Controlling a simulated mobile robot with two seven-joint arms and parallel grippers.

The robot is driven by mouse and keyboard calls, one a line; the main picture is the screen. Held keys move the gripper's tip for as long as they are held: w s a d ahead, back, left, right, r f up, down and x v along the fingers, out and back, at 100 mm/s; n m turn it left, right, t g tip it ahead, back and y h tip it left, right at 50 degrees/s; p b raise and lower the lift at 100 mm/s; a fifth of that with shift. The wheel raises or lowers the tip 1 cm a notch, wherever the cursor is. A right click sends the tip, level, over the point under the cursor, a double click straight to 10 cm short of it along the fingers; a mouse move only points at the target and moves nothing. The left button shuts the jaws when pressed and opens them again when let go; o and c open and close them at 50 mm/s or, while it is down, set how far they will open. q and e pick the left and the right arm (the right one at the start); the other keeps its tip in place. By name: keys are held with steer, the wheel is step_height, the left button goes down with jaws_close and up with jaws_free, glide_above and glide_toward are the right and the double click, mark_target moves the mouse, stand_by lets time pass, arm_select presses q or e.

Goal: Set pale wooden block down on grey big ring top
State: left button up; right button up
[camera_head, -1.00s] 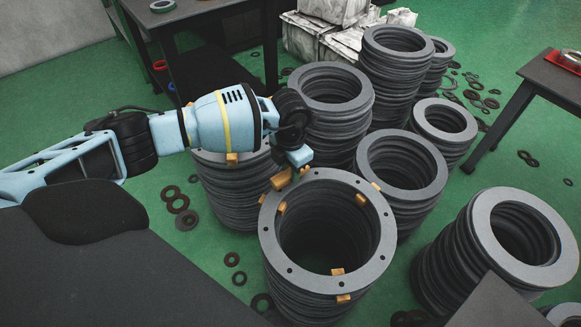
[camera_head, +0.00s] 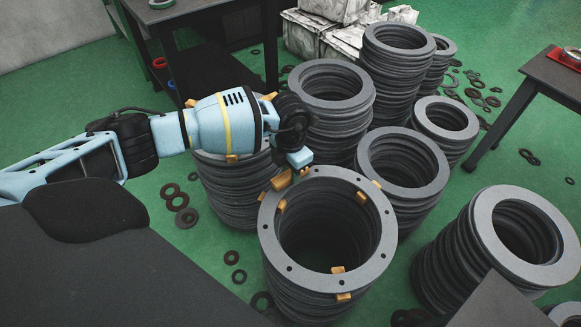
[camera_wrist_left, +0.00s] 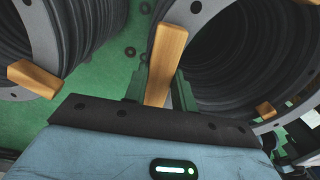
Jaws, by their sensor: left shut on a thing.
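The grey big ring (camera_head: 274,248) tops the large front stack, lying flat with dark bolt holes and several wooden blocks around it. My left gripper (camera_head: 288,174) is at the ring's upper-left rim, shut on a pale wooden block (camera_head: 281,181). The left wrist view shows the held block (camera_wrist_left: 166,58) between the fingers of the gripper (camera_wrist_left: 161,88), its far end overlapping the edge of the ring (camera_wrist_left: 207,12). I cannot tell whether the block touches the ring. My right gripper is out of view.
Another stack (camera_head: 236,196) with wooden blocks on its rim stands under my left wrist. Plain ring stacks (camera_head: 372,160) crowd behind and to the right. A dark table (camera_head: 190,12) is at upper left. Loose small rings lie on the green floor (camera_head: 150,230).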

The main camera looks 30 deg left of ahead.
arm_select(q)
steer(key=shift+f, duration=0.2)
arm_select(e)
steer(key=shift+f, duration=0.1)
arm_select(q)
steer(key=o, duration=0.9)
steer(key=shift+o, duration=0.8)
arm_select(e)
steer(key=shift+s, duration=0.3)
arm_select(q)
step_height(320, 180, up, 7)
steer(key=shift+f+p, duration=0.1)
steer(key=shift+p, duration=0.7)
steer(key=shift+r, duration=0.6)
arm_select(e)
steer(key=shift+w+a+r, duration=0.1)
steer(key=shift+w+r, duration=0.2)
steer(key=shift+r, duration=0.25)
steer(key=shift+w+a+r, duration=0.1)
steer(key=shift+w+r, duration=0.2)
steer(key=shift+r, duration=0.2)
arm_select(q)
steer(key=shift+f, duration=0.1)
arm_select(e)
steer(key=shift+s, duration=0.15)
